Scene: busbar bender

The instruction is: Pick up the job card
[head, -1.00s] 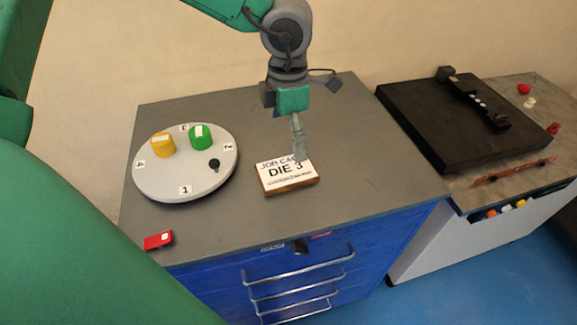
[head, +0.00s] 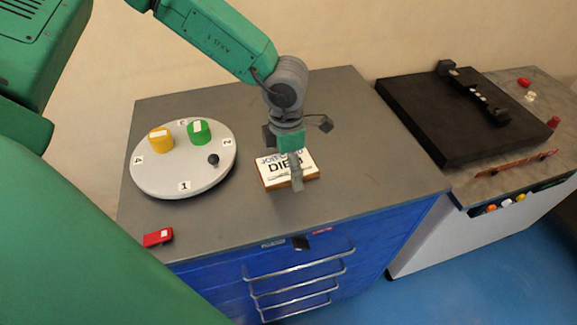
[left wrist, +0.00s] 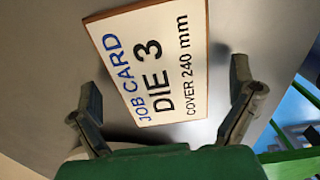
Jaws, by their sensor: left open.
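The job card (head: 275,181) is a white plate with a brown edge, lying on the grey cabinet top. In the left wrist view the job card (left wrist: 152,58) reads "JOB CARD DIE 3 COVER 240 mm". My left gripper (head: 296,184) points down over the card and hides part of its lettering. In the left wrist view my left gripper (left wrist: 165,105) is open, its two fingers apart on either side of the card's near end. I cannot tell whether the fingers touch the card. My right gripper is not in view.
A round grey turntable (head: 184,186) with a yellow block (head: 161,140), a green block (head: 200,132) and a black knob stands left of the card. A red block (head: 158,238) lies near the front left edge. A black machine bed (head: 430,115) stands at the right.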

